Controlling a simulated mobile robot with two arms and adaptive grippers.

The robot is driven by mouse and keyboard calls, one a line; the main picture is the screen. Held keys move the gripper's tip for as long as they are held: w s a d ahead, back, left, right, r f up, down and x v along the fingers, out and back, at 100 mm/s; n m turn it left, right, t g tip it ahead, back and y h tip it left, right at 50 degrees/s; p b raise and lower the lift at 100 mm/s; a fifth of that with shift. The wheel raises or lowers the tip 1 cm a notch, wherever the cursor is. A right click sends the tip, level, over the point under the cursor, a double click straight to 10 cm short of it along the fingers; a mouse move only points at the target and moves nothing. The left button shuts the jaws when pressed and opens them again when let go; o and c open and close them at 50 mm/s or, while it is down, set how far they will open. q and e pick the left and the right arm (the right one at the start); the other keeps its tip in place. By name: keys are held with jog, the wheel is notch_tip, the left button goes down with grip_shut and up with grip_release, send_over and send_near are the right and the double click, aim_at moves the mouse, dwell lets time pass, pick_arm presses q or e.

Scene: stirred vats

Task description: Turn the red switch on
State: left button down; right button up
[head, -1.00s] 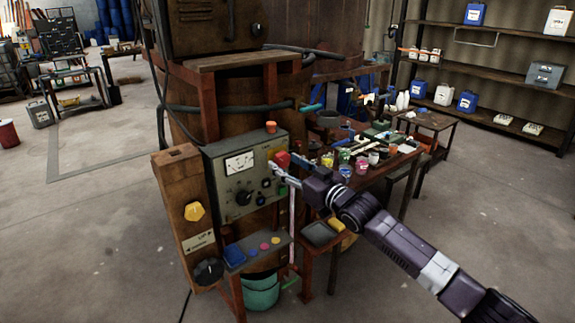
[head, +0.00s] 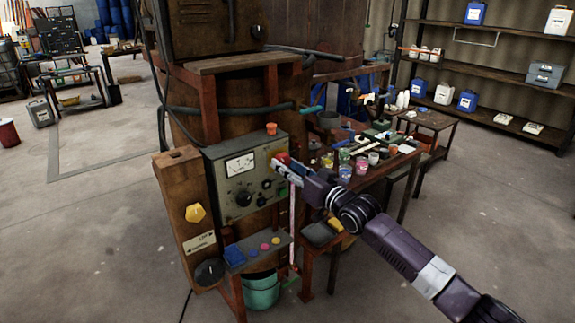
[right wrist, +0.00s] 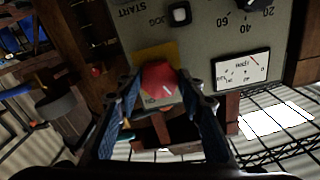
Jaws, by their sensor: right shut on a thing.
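The red switch (head: 283,157) is a round red knob at the right side of the grey control panel (head: 222,196). In the right wrist view the red switch (right wrist: 158,78) has a light mark on its face and a yellow plate behind it. My right gripper (head: 279,166) is at the panel and shut on the red switch, one finger on each side of it. The wrist view shows the fingers of the right gripper (right wrist: 160,92) flanking the knob. Part of the knob is hidden by the gripper in the head view. My left gripper is out of view.
A yellow knob (head: 195,213) is on the wooden post at left. A table with paint jars (head: 345,172) stands close to the right arm.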

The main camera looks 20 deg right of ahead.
jog(key=shift+r+m+p, duration=0.15)
jog(key=shift+m+p, duration=1.35)
jog(key=shift+m, duration=5.8)
jog(key=shift+a, duration=0.1)
jog(key=o, duration=1.2)
jog(key=shift+c, duration=0.2)
jog(key=v, duration=1.2)
